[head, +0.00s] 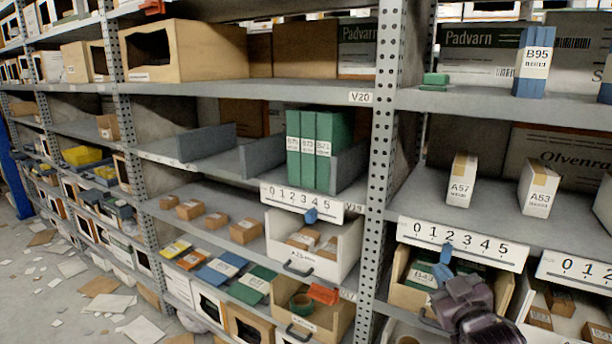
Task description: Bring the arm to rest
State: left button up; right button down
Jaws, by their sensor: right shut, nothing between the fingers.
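My right gripper (464,294) is at the lower right, dark and shut, with nothing seen between its fingers. It is in front of an open bin (408,296) under a white 0–5 scale plate (462,244), and hides part of that bin. A blue pointer (445,256) hangs from the scale just above the gripper; I cannot tell whether they touch. My left gripper is not in view.
Metal racks fill the view, with a perforated upright (384,130) left of the gripper. A white drawer (343,250) and boxes A57 (460,182) and A53 (538,190) stand nearby. Papers (142,330) litter the floor at left.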

jog(key=s+d+f+m+g+h, duration=0.1)
jog(key=s+f+m+g, duration=0.3)
jog(key=s+f, duration=2.2)
notch_tip(320, 180, down, 3)
jog(key=g+h, duration=0.1)
jog(key=g, duration=0.2)
jog(key=shift+s+m+h, duration=0.25)
jog(key=shift+m+h, duration=0.15)
jog(key=shift+f, duration=0.1)
